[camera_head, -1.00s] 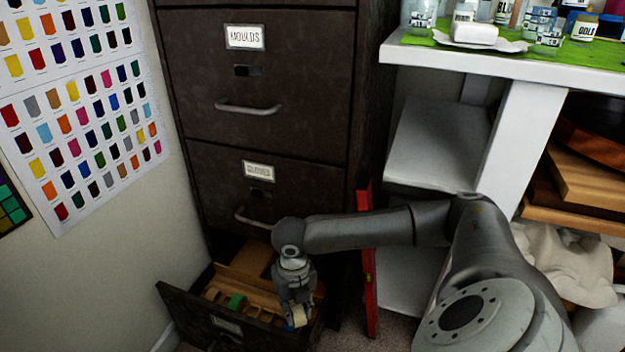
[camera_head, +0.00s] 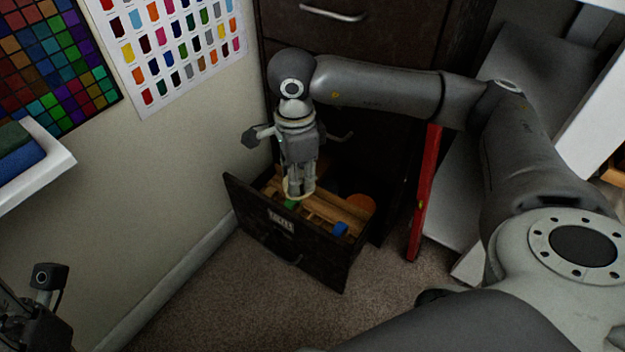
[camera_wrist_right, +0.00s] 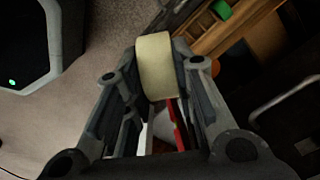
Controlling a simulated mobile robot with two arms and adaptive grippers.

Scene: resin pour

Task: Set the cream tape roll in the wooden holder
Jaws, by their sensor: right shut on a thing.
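The cream tape roll (camera_wrist_right: 157,66) is clamped between the fingers of my right gripper (camera_wrist_right: 162,95) in the right wrist view. In the head view the right gripper (camera_head: 298,188) points down over the open drawer, with the cream roll's pale edge showing at its fingertips. The wooden holder (camera_head: 325,209) lies in the drawer as long slats, also seen in the right wrist view (camera_wrist_right: 236,27). The roll overlaps the holder in the head view; I cannot tell whether they touch. Part of my left arm shows at the lower left, without its fingers.
A green roll (camera_head: 291,205) and a blue roll (camera_head: 340,229) are at the holder. The drawer's dark front (camera_head: 285,232) stands out from the cabinet (camera_head: 385,50). A red upright bar (camera_head: 425,190) is right of it. A white shelf (camera_head: 40,170) juts in at left. Carpet (camera_head: 190,305) is clear.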

